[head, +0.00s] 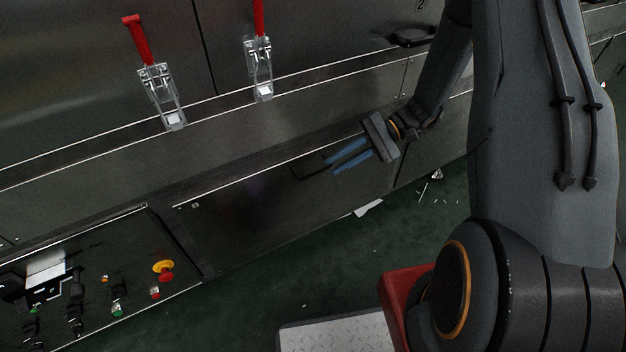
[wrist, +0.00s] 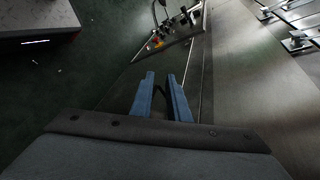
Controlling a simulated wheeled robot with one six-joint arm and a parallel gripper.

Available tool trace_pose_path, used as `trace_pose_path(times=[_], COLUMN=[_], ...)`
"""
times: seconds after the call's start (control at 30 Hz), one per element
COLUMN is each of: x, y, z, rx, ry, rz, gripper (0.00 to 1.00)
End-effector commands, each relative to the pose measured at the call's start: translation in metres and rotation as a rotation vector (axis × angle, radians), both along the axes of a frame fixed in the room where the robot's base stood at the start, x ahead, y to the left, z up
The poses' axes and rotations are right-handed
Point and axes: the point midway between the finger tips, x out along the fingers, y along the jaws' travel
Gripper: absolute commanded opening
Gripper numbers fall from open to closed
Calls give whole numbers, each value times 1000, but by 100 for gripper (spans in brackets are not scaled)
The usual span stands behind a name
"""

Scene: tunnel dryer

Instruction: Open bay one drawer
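The drawer (head: 270,212) is a dark metal front low on the dryer, with a pale line along its top edge. It looks flush with the panels beside it. Its dark handle (head: 305,171) is near the top edge, partly hidden by my fingers. My gripper (head: 332,164) is at the handle with its two blue fingers apart, pointing left along the front. In the wrist view, a thin dark piece, likely the handle, shows in the gap between the fingers of my gripper (wrist: 161,78). I cannot tell whether the fingers touch it.
Two red-handled latches (head: 160,90) are on the upper panels. A control panel with a red emergency button (head: 163,270) is at lower left. Another black handle (head: 412,40) is at upper right. Pale scraps (head: 368,208) lie on the green floor, which is mostly clear.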

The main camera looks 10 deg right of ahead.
Motion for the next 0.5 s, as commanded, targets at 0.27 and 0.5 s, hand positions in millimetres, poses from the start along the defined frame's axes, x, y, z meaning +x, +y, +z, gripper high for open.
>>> trace_pose_path(times=[0.27,0.5], x=[38,41], y=[-14,-2], z=[-58,-64], rx=[182,203], ry=[-48,-59], rz=[-139,-153], gripper=[15,15])
